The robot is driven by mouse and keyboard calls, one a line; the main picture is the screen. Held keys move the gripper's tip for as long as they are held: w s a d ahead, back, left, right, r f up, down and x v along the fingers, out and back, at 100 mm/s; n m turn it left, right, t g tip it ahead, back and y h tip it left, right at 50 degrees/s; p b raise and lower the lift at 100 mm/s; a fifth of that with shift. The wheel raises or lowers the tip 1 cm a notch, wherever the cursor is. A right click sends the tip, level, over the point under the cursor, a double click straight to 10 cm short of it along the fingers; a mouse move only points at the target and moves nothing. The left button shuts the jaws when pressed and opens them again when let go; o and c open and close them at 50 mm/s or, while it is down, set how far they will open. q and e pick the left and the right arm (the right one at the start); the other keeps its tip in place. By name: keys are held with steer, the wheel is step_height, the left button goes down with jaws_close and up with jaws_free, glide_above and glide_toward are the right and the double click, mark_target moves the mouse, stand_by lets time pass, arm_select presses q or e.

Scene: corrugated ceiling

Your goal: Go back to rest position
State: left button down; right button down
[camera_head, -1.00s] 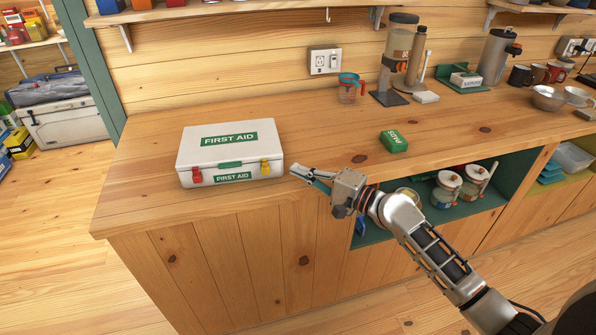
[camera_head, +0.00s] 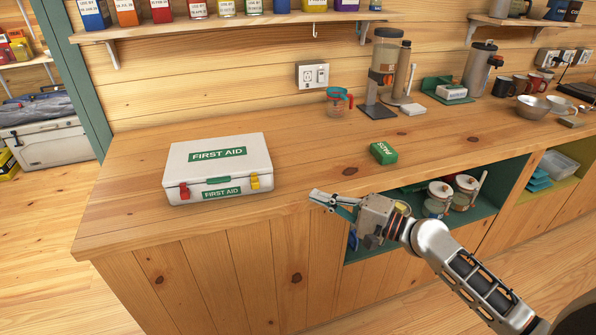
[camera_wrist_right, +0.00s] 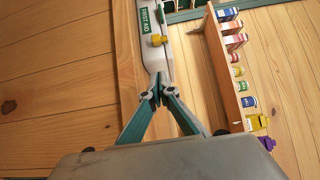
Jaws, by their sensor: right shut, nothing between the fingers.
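My right gripper (camera_head: 320,200) is shut and empty in the head view, in front of the counter's front edge. In the right wrist view its fingertips (camera_wrist_right: 159,90) meet. The white first aid box (camera_head: 217,168) stands closed on the counter, left of the gripper and apart from it. It has a red and a yellow latch on its front. Part of it also shows in the right wrist view (camera_wrist_right: 153,45). My left gripper is not in view.
The wooden counter (camera_head: 290,160) has free room around a green pads box (camera_head: 383,152). An open green shelf compartment (camera_head: 480,220) holding jars lies below the counter, close to my right arm.

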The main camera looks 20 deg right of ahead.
steer(key=s+a+f+n+h, duration=0.1)
steer(key=s+f+n+h, duration=0.15)
steer(key=f, duration=0.45)
steer(key=s+a+f+n+g+h, duration=0.1)
steer(key=s+f+n, duration=0.1)
steer(key=s+f, duration=0.3)
steer(key=s+a+f+n+h, duration=0.1)
steer(key=s+f+n+h, duration=0.15)
steer(key=f, duration=0.55)
steer(key=s+f+n+h, duration=0.1)
steer(key=s+f+n, duration=0.2)
steer(key=s, duration=0.4)
steer(key=s+f+n+g+h, duration=0.1)
steer(key=s+f+n+h, duration=0.1)
steer(key=s+f, duration=0.4)
steer(key=shift+s+d+f+n+g, duration=0.25)
steer(key=shift+s+n, duration=0.3)
steer(key=shift+n, duration=0.35)
